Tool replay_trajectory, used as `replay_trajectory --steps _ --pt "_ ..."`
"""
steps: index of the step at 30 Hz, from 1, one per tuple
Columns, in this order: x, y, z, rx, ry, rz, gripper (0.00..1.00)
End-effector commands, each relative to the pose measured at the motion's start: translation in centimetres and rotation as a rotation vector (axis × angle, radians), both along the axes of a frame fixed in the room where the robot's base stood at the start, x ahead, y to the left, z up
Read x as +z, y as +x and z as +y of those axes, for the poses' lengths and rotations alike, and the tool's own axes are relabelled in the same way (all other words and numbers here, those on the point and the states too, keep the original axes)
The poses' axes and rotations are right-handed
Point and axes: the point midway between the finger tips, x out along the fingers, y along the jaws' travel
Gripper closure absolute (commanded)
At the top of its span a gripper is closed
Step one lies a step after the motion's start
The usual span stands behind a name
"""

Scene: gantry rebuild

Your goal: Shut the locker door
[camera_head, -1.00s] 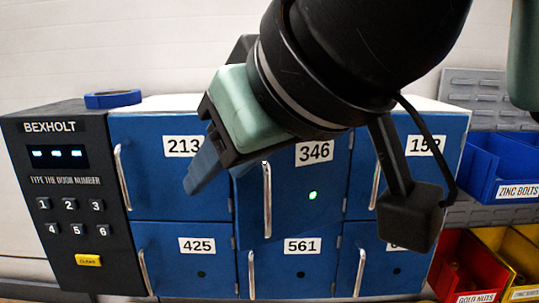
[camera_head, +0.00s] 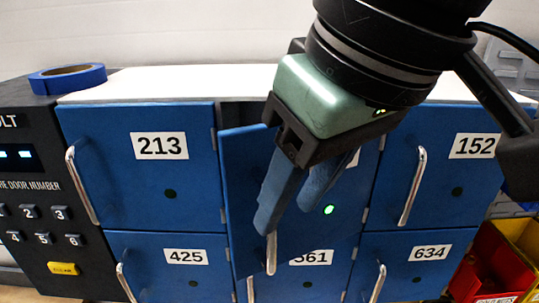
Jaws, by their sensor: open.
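The locker door (camera_head: 245,185), labelled 346 in the earlier frame, is the top middle one and stands ajar. Its left edge sticks out towards me and its lower edge overlaps the door below. A green light (camera_head: 328,210) glows on it. Its metal handle (camera_head: 271,255) shows only at the lower end; the rest is behind my finger. My gripper (camera_head: 287,215) is open and empty, with two blue fingers pointing down in front of this door. The left finger overlaps the handle in the picture; I cannot tell whether it touches. The number plate is mostly hidden.
Doors 213 (camera_head: 110,190), 152 (camera_head: 440,215), 425 (camera_head: 165,280) and 634 (camera_head: 440,275) look shut, with handles jutting out. A keypad panel (camera_head: 25,180) is at left. Blue tape (camera_head: 68,78) lies on top. Red and yellow bins (camera_head: 490,260) stand at lower right.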

Motion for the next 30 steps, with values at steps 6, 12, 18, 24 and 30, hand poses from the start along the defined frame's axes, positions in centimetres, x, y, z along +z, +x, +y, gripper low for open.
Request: replay_trajectory --steps 6,12,18,24,30 --pt "-4.3 1.2 0.9 0.000 -0.002 -0.001 0.55" --pt "-6.5 2.0 1.5 0.000 -0.001 -0.001 0.55" --pt "-7.4 2.4 1.8 0.000 0.001 -0.001 0.55" --pt "-7.4 2.5 1.9 0.000 0.001 -0.001 0.55" --pt "-7.4 2.5 1.8 0.000 0.001 -0.001 0.70"
